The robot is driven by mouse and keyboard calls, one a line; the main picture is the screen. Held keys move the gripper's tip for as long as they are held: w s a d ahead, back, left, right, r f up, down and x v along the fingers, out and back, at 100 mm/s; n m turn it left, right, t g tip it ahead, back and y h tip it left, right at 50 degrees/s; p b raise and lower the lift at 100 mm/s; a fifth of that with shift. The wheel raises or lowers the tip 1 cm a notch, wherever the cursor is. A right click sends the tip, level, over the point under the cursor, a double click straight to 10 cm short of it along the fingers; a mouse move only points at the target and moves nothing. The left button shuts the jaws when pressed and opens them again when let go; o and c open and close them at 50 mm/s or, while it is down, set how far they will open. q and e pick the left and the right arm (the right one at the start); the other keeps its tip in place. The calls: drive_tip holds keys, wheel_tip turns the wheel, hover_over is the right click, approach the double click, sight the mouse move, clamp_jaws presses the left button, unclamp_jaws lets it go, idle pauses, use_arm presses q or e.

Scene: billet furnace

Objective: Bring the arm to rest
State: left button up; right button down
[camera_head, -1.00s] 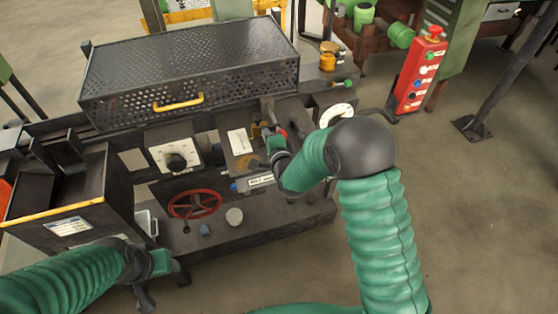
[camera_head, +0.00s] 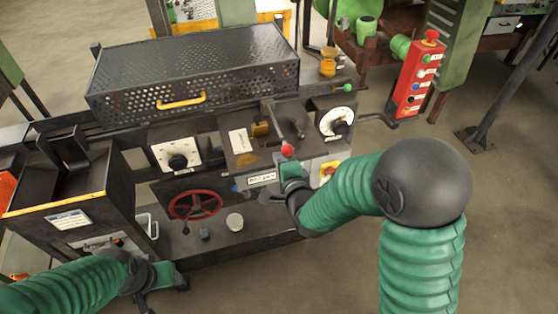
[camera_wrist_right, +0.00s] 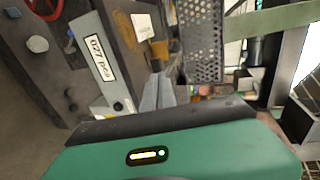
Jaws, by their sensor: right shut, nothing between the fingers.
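My right arm (camera_head: 340,195) reaches in from the lower right in the head view, bent at a dark round elbow. Its hand is in front of the machine's control panel, close to a red knob (camera_head: 287,149) and a label plate (camera_head: 261,178). In the right wrist view the right gripper (camera_wrist_right: 158,92) shows its grey fingers together and empty, with the panel beyond. I cannot tell whether the hand touches the panel. My left gripper (camera_head: 165,280) is at the lower left by the dark bin; its finger opening is unclear.
A perforated cover (camera_head: 195,85) with a yellow handle tops the machine. A red handwheel (camera_head: 195,205), a dial (camera_head: 177,158) and a gauge (camera_head: 337,121) are on its front. A red button box (camera_head: 416,80) stands right.

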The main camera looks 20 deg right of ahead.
drive_tip(key=s+d+f+n+g, duration=0.2)
drive_tip(key=s+n+g, duration=0.2)
drive_tip(key=s+n, duration=0.2)
drive_tip(key=s+d+f+n+g, duration=0.1)
drive_tip(key=s+f+n+g, duration=0.2)
drive_tip(key=s, duration=0.5)
drive_tip(key=s+d+f+n+g, duration=0.2)
drive_tip(key=s+n+g, duration=0.3)
drive_tip(key=s+n, duration=0.3)
drive_tip(key=shift+d+f+n+h, duration=0.3)
drive_tip(key=shift+d+f, duration=0.05)
drive_tip(key=shift+f, duration=0.25)
drive_tip(key=shift+s, duration=0.1)
idle(0.4)
